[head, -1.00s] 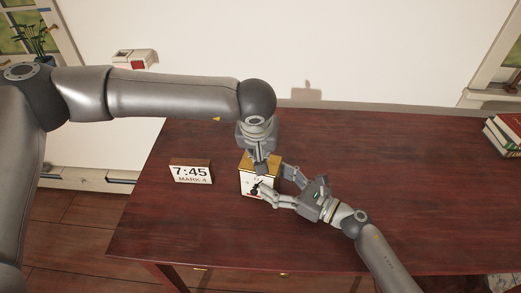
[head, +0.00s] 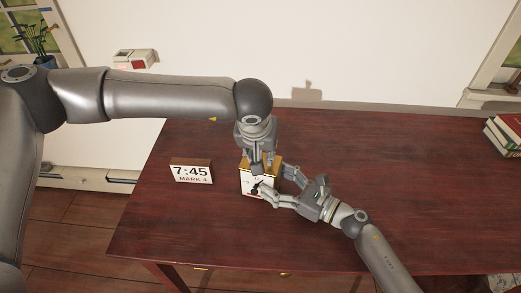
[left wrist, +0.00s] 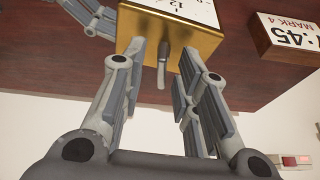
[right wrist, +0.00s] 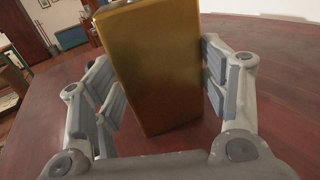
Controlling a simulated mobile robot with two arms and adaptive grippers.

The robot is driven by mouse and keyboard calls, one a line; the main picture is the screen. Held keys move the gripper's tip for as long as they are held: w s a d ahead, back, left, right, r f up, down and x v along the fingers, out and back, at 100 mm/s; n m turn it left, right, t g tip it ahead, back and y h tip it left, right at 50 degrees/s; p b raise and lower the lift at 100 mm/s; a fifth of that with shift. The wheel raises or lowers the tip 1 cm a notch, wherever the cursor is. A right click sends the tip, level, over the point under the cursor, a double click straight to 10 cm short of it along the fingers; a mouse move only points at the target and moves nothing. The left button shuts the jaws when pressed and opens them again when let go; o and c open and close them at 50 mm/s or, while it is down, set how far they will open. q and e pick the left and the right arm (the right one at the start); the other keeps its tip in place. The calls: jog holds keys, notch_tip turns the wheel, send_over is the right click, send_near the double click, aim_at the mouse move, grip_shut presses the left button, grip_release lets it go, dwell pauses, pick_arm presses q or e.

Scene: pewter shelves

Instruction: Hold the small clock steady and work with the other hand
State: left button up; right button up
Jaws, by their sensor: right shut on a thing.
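The small clock (head: 248,184) is a gold box with a white dial, upright on the dark red table. It also shows in the left wrist view (left wrist: 150,27), where a short grey lever (left wrist: 162,66) sticks out of its gold top. In the head view the left gripper hides part of the top.
A sign (head: 191,173) reading 7:45 MARK 4 stands on the table (head: 400,190) just left of the clock. Books (head: 503,136) lie at the far right. The table is bare between the clock and the books. A wall stands behind.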

pick_arm(q)
jog(key=v, duration=1.2)
jog(key=o, duration=0.6)
jog(key=shift+w+n, duration=0.15)
jog(key=shift+n, duration=0.25)
jog(key=shift+o, duration=0.6)
jog(key=shift+w+n+g, duration=0.15)
jog(key=shift+n+g, duration=0.15)
jog(key=shift+n, duration=0.4)
jog(key=w+a+n+g+h, duration=0.4)
jog(key=n, duration=1.4)
jog(key=x, duration=1.2)
jog(key=shift+w+a+f, duration=0.1)
jog(key=shift+w+a, duration=0.25)
jog(key=shift+w, duration=0.05)
